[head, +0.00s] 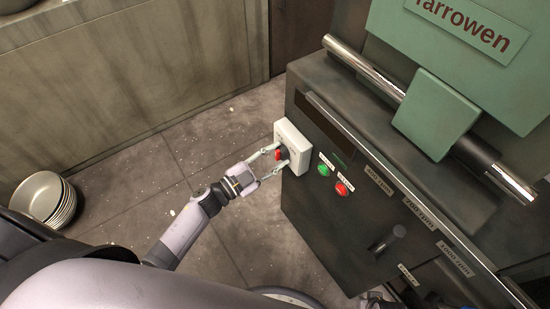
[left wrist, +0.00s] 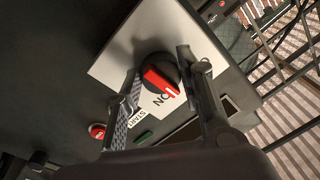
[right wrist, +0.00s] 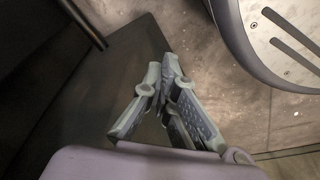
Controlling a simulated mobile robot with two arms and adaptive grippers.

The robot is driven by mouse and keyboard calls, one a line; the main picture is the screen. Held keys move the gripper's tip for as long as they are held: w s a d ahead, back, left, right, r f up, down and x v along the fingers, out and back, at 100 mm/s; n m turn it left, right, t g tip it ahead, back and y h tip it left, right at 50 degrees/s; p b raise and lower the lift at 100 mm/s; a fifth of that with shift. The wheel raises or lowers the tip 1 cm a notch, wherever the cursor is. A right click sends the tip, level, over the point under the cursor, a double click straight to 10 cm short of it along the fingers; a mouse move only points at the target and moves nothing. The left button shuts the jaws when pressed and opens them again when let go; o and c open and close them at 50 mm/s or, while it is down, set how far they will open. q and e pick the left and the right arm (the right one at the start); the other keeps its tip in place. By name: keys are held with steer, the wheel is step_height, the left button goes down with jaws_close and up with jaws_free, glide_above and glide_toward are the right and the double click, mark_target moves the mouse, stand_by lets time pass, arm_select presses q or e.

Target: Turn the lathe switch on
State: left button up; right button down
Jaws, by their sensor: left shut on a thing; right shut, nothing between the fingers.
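The lathe switch is a black rotary knob with a red bar (left wrist: 160,82) on a white box. The box (head: 299,149) is fixed to the left end of the dark lathe (head: 340,195), and the red part of the switch (head: 279,155) shows in the head view. My left gripper (head: 278,161) has one finger on each side of the knob and is shut on it. The word "ON" is printed beside the knob in the left wrist view. My right gripper (right wrist: 165,85) is shut and empty, with its fingertips together, in the right wrist view.
A green button (head: 324,170) and a red button (head: 342,189) sit on the lathe front, right of the switch box. A metal bar (head: 380,78) and green housing are above. Stacked bowls (head: 45,199) are at far left. Floor left of the lathe is open.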

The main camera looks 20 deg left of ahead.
arm_select(q)
steer(key=shift+a+m+h+b, duration=0.1)
steer(key=shift+m+h+b, duration=0.4)
steer(key=shift+m+b, duration=2.85)
arm_select(e)
step_height(320, 180, up, 12)
steer(key=w+p, duration=0.2)
steer(key=p, duration=0.1)
steer(key=shift+w+f+t, duration=0.25)
steer(key=shift+w+t, duration=0.05)
arm_select(q)
steer(key=m, duration=0.3)
steer(key=shift+m, duration=0.25)
arm_select(e)
steer(key=shift+a, duration=0.1)
arm_select(q)
steer(key=o, duration=1.2)
steer(key=shift+r, duration=0.1)
steer(key=shift+c, duration=0.2)
steer(key=r+v, duration=0.1)
steer(key=v, duration=1)
steer(key=shift+s+a+f, duration=0.3)
steer(key=shift+a+f, duration=0.1)
